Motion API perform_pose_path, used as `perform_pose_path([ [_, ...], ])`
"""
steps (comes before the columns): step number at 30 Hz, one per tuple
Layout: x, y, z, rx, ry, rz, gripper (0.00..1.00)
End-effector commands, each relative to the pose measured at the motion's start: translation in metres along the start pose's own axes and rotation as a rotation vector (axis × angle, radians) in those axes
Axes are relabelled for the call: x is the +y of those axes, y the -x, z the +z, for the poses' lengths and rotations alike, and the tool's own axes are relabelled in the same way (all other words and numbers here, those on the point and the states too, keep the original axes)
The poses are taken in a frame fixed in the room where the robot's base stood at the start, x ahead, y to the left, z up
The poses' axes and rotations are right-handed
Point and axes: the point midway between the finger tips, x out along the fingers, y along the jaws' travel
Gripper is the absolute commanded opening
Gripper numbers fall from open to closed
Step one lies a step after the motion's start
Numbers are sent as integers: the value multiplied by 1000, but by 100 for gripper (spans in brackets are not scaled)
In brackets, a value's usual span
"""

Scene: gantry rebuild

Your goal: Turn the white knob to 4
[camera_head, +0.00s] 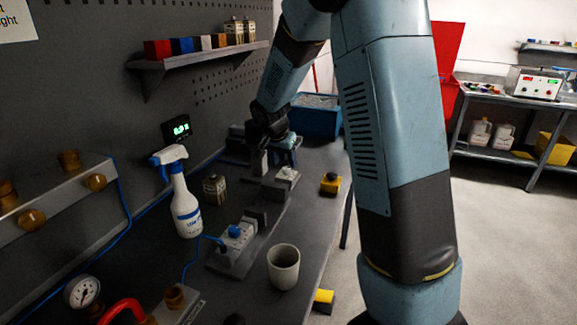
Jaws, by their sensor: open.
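My gripper (275,157) is open and points down over the far part of the dark workbench, partly hidden by its own wrist. Just below and to its right is a small grey unit with a pale top (288,175). I cannot tell whether this is the white knob, and no scale or number 4 can be read. Nearer on the bench is a light box with a blue knob (235,231) and a blue cable. I see no gap or contact clearly between the fingers and the pale unit.
A white spray bottle (186,205) stands left of the gripper, near a small lit green display (181,129). A pale cup (284,266) stands near the bench's front edge.

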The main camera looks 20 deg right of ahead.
Motion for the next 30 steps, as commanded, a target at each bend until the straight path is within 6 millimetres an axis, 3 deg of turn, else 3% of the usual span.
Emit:
perform_pose_path([
  [7, 1, -28, 0, -1, 0, 1, 55],
  [19, 1, -34, 0, 0, -1, 0, 55],
  [30, 1, -34, -1, 0, -1, 0, 20],
])
